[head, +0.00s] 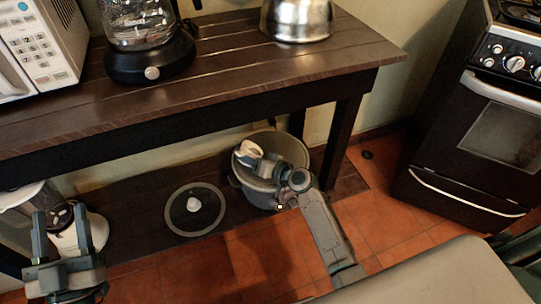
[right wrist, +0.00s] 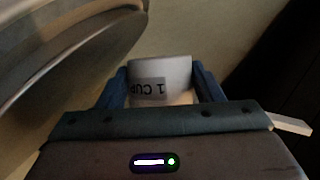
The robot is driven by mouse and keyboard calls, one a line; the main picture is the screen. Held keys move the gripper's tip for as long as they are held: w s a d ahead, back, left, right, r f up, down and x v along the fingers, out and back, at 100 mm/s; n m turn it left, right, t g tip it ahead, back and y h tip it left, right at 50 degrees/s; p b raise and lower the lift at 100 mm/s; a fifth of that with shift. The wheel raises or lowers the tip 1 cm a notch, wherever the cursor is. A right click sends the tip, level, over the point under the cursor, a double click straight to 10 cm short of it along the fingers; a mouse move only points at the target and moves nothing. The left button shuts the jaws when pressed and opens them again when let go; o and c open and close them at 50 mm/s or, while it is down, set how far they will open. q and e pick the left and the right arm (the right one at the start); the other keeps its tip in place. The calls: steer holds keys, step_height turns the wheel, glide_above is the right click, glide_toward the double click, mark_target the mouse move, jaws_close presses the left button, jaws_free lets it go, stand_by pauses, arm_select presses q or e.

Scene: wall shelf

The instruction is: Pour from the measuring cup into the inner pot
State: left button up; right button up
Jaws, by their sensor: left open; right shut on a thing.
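The inner pot (head: 256,190), a wide grey pot, stands on the low shelf under the wooden table in the head view. A curved metal rim, probably this pot (right wrist: 60,58), shows at the left of the right wrist view. My right gripper (head: 262,160) is over the pot and shut on the small white measuring cup (head: 249,150). In the right wrist view the cup (right wrist: 160,72) sits between the fingers, its "1 CUP" label upside down. Its contents cannot be seen. My left gripper (head: 60,224) is open and empty at the lower left.
A round lid with a pale knob (head: 195,222) lies left of the pot on the low shelf. A white appliance (head: 95,228) stands behind my left gripper. The table (head: 200,92) above holds a microwave, a coffee maker and a kettle. A stove (head: 480,140) stands at right.

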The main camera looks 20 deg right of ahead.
arm_select(q)
steer(key=shift+s+r+t, duration=0.15)
steer(key=shift+r+t, duration=0.15)
arm_select(e)
steer(key=shift+d+r+m+y, duration=0.2)
steer(key=shift+r+m+y, duration=0.1)
steer(key=shift+m, duration=0.2)
arm_select(q)
steer(key=shift+r, duration=0.15)
arm_select(e)
steer(key=shift+r+m+t+y, duration=0.3)
steer(key=shift+r+m+t, duration=0.1)
steer(key=shift+m, duration=0.4)
stand_by(0.6)
steer(key=shift+w+d+r+m+y, duration=0.1)
steer(key=shift+d+r+m+y, duration=0.15)
steer(key=shift+m, duration=0.45)
stand_by(0.5)
arm_select(q)
steer(key=shift+f, duration=0.35)
arm_select(e)
steer(key=shift+r+m+t+y, duration=0.25)
steer(key=shift+m+t, duration=0.15)
steer(key=shift+m, duration=0.3)
